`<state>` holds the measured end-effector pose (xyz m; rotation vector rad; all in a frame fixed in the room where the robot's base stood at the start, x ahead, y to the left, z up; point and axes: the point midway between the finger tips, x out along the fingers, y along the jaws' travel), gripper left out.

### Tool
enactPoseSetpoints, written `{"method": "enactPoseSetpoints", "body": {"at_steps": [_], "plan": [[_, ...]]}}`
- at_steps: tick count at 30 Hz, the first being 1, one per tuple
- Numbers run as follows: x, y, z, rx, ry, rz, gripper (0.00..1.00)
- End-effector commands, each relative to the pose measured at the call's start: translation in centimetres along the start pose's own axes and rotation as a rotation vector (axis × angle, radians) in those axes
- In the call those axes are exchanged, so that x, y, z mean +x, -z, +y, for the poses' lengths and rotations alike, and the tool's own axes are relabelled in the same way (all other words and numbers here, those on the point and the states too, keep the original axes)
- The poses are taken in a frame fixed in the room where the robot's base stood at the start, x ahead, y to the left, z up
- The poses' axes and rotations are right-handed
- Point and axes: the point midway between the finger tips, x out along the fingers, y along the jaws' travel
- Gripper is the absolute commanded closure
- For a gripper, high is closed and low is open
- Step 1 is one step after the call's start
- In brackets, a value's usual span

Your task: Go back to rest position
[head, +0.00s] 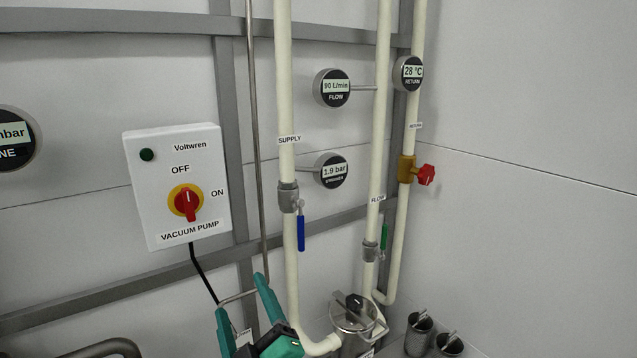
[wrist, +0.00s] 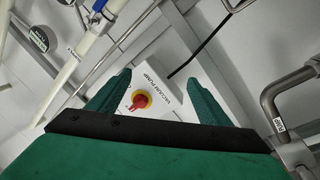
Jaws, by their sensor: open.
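My gripper (head: 243,303) is green and shows at the bottom of the head view, below the vacuum pump switch box. Its two fingers are apart with nothing between them. In the wrist view my gripper (wrist: 155,95) is also open, and the white vacuum pump box (wrist: 150,93) with its red and yellow knob (wrist: 140,101) shows beyond the fingers, apart from them. In the head view the box (head: 177,187) hangs on the wall, with a red knob (head: 187,203) on a yellow disc and a dark green lamp (head: 147,155).
Right of my gripper stand the supply pipe (head: 284,90) with a blue valve handle (head: 301,230), the flow pipe with a green handle (head: 384,236), and the return pipe with a red valve handle (head: 426,175). A metal vessel (head: 354,314) and small metal cups (head: 418,334) stand low right.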

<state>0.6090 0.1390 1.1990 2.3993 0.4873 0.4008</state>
Motion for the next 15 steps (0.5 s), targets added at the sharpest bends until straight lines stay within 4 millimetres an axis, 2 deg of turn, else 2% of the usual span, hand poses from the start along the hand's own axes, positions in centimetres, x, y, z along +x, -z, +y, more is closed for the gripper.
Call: {"method": "enactPoseSetpoints", "body": {"at_steps": [3,8,15], "plan": [[-1.6,-3.1,-1.9,0.110,-0.031,-0.041,0.28],[-4.2,-6.8,-4.1,0.240,-0.081,-0.093,0.28],[-9.2,-11.9,-7.8,0.399,-0.155,-0.179,0.28]]}}
